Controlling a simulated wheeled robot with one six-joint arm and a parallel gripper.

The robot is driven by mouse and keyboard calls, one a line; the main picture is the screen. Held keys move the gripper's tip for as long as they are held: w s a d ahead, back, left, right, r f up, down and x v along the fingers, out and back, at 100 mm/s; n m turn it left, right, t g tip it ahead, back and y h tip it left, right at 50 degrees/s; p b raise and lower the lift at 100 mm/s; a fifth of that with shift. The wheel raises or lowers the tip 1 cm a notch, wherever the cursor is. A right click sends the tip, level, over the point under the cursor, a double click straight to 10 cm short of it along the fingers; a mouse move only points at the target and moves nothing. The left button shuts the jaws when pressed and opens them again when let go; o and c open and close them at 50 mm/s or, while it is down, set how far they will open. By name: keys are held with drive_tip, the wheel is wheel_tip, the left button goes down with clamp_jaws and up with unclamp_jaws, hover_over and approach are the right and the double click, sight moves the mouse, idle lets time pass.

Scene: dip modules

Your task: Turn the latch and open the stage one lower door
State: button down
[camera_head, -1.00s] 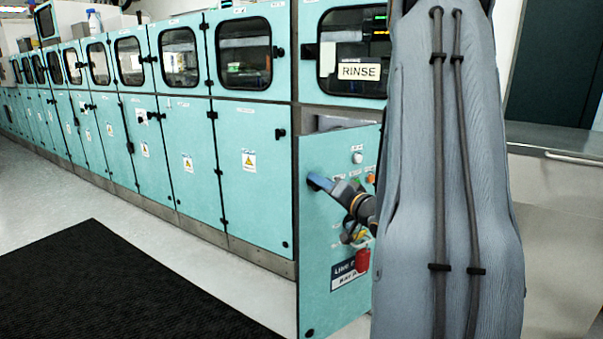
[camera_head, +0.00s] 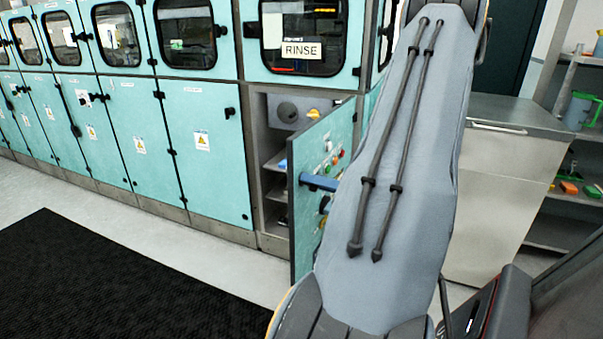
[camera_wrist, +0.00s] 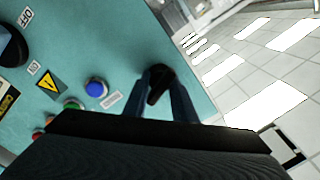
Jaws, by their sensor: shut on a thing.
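The stage one lower door (camera_head: 307,240) is a teal panel standing open, swung out from the cabinet under the RINSE window. Its face with buttons and labels also shows in the wrist view (camera_wrist: 120,60). In the wrist view the black latch (camera_wrist: 157,82) sits near the door's edge, between the two blue fingers of my gripper (camera_wrist: 163,92). My gripper is shut on the latch. In the head view its blue fingers (camera_head: 319,183) reach the door near its free edge; the latch itself is hidden there. My arm covers the right part of the door.
The opened cabinet shows grey shelves (camera_head: 275,162) inside. A row of closed teal cabinets (camera_head: 205,150) runs left. A black mat (camera_head: 120,285) lies on the floor in front. A grey counter (camera_head: 512,180) and shelving stand at the right.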

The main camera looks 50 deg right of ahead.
drive_tip(key=shift+s+d, duration=0.1)
drive_tip(key=shift+s, duration=0.3)
drive_tip(key=shift+f, duration=0.1)
drive_tip(key=c, duration=1.5)
unclamp_jaws()
drive_tip(key=shift+o, duration=0.2)
drive_tip(key=v, duration=0.7)
drive_tip(key=shift+s+b, duration=0.35)
drive_tip(key=shift+b, duration=0.05)
drive_tip(key=shift+d, duration=0.15)
